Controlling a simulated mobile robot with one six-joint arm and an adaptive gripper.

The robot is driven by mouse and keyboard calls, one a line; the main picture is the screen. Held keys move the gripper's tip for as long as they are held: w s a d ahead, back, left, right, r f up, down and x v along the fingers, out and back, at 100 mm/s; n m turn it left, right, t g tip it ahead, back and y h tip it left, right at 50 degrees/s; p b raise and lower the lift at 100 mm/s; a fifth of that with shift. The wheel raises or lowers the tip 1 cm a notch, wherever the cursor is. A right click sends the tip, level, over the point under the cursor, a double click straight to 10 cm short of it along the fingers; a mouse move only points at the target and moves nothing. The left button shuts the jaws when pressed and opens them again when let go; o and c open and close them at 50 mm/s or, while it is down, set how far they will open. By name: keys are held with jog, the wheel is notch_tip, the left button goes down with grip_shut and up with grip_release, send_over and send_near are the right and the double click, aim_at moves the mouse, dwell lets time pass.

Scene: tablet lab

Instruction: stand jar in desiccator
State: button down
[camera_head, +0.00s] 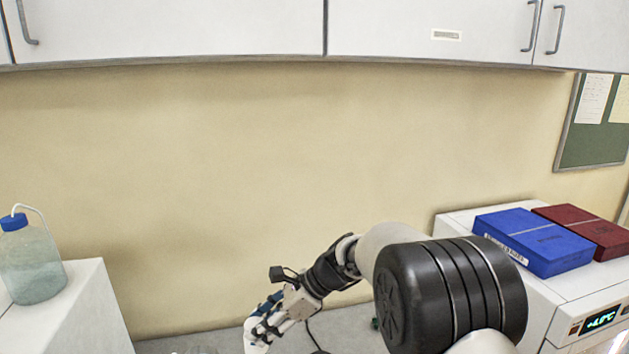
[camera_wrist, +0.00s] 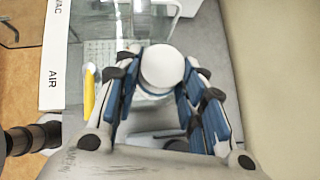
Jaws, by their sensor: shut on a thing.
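My gripper (camera_head: 262,328) is low in the middle of the head view, pointing down and left. In the wrist view, its blue-padded fingers (camera_wrist: 160,88) are shut on a jar with a round white lid (camera_wrist: 162,65). The lid faces the camera, and most of the jar's body is hidden under it and between the fingers. A clear-walled box that looks like the desiccator (camera_wrist: 108,22) stands beyond the jar, with a pale perforated plate (camera_wrist: 99,52) inside. I cannot tell whether the jar is inside its walls. The head view does not clearly show the jar or the desiccator.
A white strip marked VAC and AIR (camera_wrist: 54,50) runs along the left of the wrist view, near a yellow item (camera_wrist: 88,92). A wash bottle (camera_head: 30,262) stands left; blue (camera_head: 532,240) and red (camera_head: 590,230) boxes lie right. Wall cabinets (camera_head: 170,28) hang above.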

jog(key=s+d+f+m+t+h+b, duration=0.2)
jog(key=d+f+m+b, duration=0.5)
jog(key=d, duration=0.5)
jog(key=s+d+f+m+t+h+b, duration=0.3)
jog(key=d+f+m+t+b, duration=0.3)
jog(key=d+f+b, duration=0.6)
jog(key=shift+s+d+m+t+h+b, duration=0.3)
jog(key=shift+d+m+h+b, duration=0.2)
jog(key=shift+m+h+b, duration=0.3)
jog(key=shift+f, duration=0.1)
